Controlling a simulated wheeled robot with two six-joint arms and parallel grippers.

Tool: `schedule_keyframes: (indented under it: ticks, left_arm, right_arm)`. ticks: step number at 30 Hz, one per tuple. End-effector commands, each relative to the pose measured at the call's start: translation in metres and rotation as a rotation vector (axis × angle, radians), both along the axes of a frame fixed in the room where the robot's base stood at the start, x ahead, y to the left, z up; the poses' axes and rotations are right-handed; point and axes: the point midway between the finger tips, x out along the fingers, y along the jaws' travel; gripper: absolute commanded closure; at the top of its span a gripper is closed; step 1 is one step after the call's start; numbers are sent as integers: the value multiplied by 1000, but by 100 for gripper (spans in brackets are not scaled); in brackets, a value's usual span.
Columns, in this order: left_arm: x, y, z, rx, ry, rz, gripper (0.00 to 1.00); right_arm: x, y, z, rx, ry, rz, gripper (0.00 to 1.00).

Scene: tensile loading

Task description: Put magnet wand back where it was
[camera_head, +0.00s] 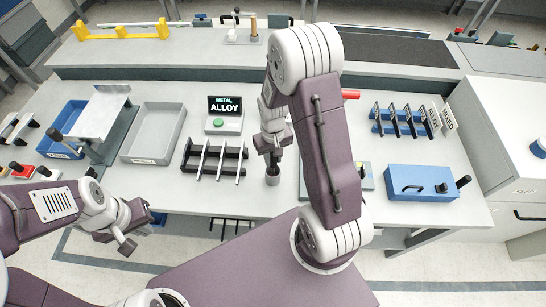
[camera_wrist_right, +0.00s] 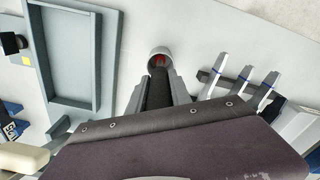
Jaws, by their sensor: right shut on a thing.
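My right gripper (camera_head: 271,155) is shut on the dark shaft of the magnet wand (camera_head: 272,168), above the front part of the bench. The wand points down from the fingers and ends in a grey round piece. In the right wrist view the black wand (camera_wrist_right: 158,90) sits between the fingers. The grey ring at its far end shows red inside; I cannot tell whether this is the wand's tip or a holder around it. My left gripper (camera_head: 128,232) hangs in front of the bench at the left, apart from everything; its finger gap is unclear.
A black rack with light bars (camera_head: 215,160) stands just left of the wand. Further left are a grey tray (camera_head: 154,133) and a blue bin (camera_head: 62,130). An "ALLOY" display (camera_head: 225,105) stands behind. A blue box (camera_head: 422,182) and blue rack (camera_head: 400,122) are right.

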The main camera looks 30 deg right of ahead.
Motion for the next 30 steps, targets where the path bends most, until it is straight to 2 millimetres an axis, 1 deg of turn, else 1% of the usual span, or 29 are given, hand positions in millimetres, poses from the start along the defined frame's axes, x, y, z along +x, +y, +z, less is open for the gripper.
schedule_keyframes:
  ticks: [3, 4, 6, 14, 17, 19, 23, 27, 30]
  left_arm:
    - [0, 0, -3, 0, 0, 0, 100]
    - [0, 0, -2, 0, 0, 0, 100]
    - [0, 0, -2, 0, 0, 0, 100]
    - [0, 0, -2, 0, 0, 0, 100]
    - [0, 0, 2, 0, 0, 0, 100]
    - [0, 0, 0, 0, 0, 0, 100]
    - [0, 0, -1, 0, 0, 0, 100]
    - [0, 0, -1, 0, 0, 0, 100]
    - [0, 0, -1, 0, 0, 0, 100]
  right_arm:
    - [0, 0, -4, 0, 0, 0, 100]
    - [0, 0, -3, 0, 0, 0, 70]
    - [0, 0, -3, 0, 0, 0, 53]
    - [0, 0, -2, 0, 0, 0, 53]
    - [0, 0, 3, 0, -1, 0, 53]
    - [2, 0, 9, 0, -5, 0, 53]
    - [2, 0, 36, -1, -8, 0, 53]
    - [2, 0, 69, -1, -7, 0, 53]
    - [2, 0, 89, -1, -7, 0, 53]
